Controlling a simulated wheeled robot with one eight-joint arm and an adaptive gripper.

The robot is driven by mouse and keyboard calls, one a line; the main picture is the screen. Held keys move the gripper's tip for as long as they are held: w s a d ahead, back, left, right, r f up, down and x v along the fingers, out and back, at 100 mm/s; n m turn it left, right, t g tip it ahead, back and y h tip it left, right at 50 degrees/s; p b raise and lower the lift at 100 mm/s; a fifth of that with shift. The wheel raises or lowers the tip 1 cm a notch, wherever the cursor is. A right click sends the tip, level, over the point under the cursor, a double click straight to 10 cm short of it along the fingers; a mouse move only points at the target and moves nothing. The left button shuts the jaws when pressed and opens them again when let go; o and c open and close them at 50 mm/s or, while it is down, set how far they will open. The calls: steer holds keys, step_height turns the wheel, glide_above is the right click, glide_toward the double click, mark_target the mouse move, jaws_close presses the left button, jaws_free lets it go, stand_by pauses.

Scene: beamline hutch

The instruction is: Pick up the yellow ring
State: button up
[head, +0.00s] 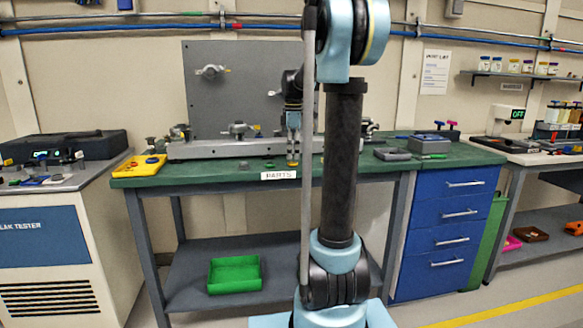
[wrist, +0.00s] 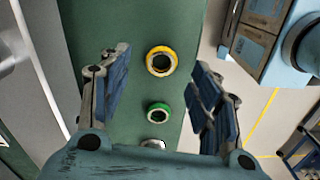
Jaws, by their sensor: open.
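The yellow ring (wrist: 161,47) lies flat on the green bench top in the wrist view, with a dark hole at its middle. My gripper (wrist: 160,62) is open, with one blue-padded finger on each side of the ring in this view. No finger appears to touch it. In the head view my gripper (head: 293,158) points straight down over the bench, just behind the PARTS label. The ring cannot be made out clearly there. How far the fingertips are above the bench is hard to tell.
A green ring (wrist: 149,113) lies near the yellow one, with a pale part (wrist: 153,143) beyond it, partly hidden by my gripper. A metal rail (head: 215,150) runs along the bench (head: 220,172) behind.

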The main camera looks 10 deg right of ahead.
mark_target(293, 162)
steer(key=shift+f, duration=1.75)
steer(key=c, duration=0.9)
steer(key=shift+o, duration=0.2)
step_height(293, 162, up, 10)
